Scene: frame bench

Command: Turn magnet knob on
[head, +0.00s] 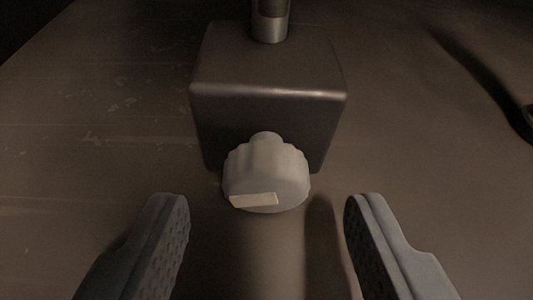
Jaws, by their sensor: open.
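A light grey, ridged magnet knob (283,176) sits on the front face of a dark block-shaped magnet base (265,120). A pale raised bar lies on the knob's front, nearly horizontal with a slight tilt. My gripper (268,215) is open, with one finger on each side and in front of the knob. Both fingers are clear of the knob and nothing is between them but open space. The far sides of the base are hidden.
A metal post (270,27) rises from the top of the base. A dark, curved, cable-like thing (490,80) lies at the upper right. The scuffed brown bench top (95,140) is otherwise clear around the base.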

